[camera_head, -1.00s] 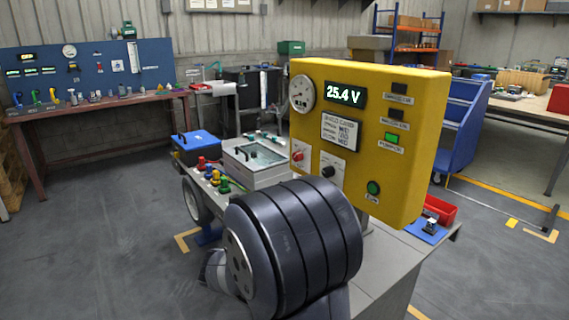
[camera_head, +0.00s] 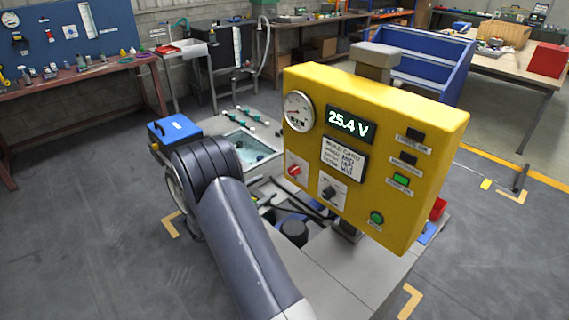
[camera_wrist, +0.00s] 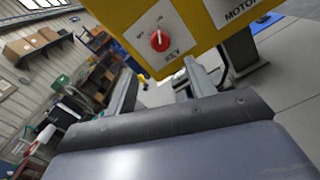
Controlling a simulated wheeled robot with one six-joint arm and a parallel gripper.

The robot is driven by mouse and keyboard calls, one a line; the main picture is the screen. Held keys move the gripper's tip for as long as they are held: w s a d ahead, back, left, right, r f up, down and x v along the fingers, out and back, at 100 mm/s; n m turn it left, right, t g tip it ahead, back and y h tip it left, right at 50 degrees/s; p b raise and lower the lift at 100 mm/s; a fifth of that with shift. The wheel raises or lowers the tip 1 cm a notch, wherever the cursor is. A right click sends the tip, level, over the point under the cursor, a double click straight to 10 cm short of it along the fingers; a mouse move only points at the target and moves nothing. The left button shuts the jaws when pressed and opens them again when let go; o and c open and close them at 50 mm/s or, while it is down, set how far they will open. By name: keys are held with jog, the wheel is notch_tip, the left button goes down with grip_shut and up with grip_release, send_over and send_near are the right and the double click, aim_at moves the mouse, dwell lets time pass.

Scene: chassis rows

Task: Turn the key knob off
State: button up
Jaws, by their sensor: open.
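The key knob (camera_wrist: 160,41) is a red knob on a white plate marked KEY, low on the yellow panel. It also shows in the camera_head view (camera_head: 294,170), at the panel's lower left. A pale mark on it points roughly towards the plate's upper edge in the wrist view; the setting is too small to read surely. My gripper (camera_wrist: 160,66) is open and empty, its two fingers pointing towards the panel on either side below the knob. No contact with the knob shows. In the camera_head view I cannot make out the fingers.
The yellow panel (camera_head: 440,130) carries a dial gauge (camera_head: 298,110), a lit 25.4 V display (camera_head: 350,124), a black knob (camera_head: 329,192) right of the key knob, and green lit buttons. A blue box (camera_head: 174,129) stands left of my arm. Floor at the left is clear.

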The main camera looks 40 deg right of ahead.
aim_at(291, 173)
jog(key=d, duration=0.3)
jog(key=d+p, duration=0.1)
jog(key=d, duration=0.3)
jog(key=d+p, duration=0.1)
jog(key=d, duration=0.2)
jog(key=shift+w+d, duration=0.2)
jog(key=shift+w, duration=0.15)
jog(key=c, duration=1)
jog(key=shift+n, duration=0.4)
jog(key=n+b, duration=0.1)
jog(key=n, duration=0.3)
jog(key=shift+s+n, duration=0.1)
jog(key=shift+n, duration=0.2)
jog(key=n+p, duration=0.1)
jog(key=n, duration=0.5)
jog(key=shift+n, duration=0.4)
